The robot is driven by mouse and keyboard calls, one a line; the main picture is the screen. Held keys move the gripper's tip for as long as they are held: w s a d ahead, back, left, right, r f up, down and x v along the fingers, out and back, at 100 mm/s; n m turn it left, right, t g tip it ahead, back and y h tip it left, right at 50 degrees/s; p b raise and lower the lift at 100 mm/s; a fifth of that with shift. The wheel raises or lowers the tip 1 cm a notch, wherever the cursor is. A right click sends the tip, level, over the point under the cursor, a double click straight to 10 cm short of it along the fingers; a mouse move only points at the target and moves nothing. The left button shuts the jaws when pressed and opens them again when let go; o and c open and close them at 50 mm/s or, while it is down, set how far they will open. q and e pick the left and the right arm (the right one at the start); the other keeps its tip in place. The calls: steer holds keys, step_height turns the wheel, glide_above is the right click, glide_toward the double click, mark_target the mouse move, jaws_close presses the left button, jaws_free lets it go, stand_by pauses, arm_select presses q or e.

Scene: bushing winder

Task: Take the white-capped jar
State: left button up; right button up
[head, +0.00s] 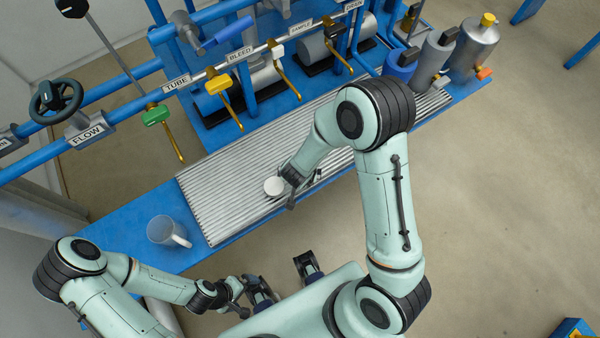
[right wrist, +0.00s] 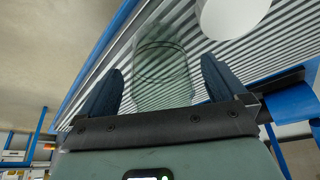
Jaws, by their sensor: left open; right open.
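A round white cap (head: 274,186) shows on the ribbed tray, just left of my right gripper (head: 299,180) in the head view. In the right wrist view, a clear glass body (right wrist: 163,68) lies between the two spread fingers of that gripper (right wrist: 162,80), and a white round cap (right wrist: 232,15) is beside it at the top, partly cut off. I cannot tell whether the glass and cap are one jar, or whether the fingers touch the glass. My left gripper (head: 284,281) is open and empty, in front of the bench edge.
The ribbed metal tray (head: 215,185) lies on the blue bench (head: 125,232). A pale mug (head: 168,231) stands left of it. Behind are blue pipes with a green-handled valve (head: 155,115) and a yellow-handled valve (head: 218,85). Several canisters, one grey (head: 434,58), stand at the right end.

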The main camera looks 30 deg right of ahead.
steer(key=shift+x, duration=0.8)
steer(key=shift+c, duration=0.3)
steer(key=shift+r, duration=0.1)
steer(key=c, duration=1)
steer(key=shift+r, duration=0.1)
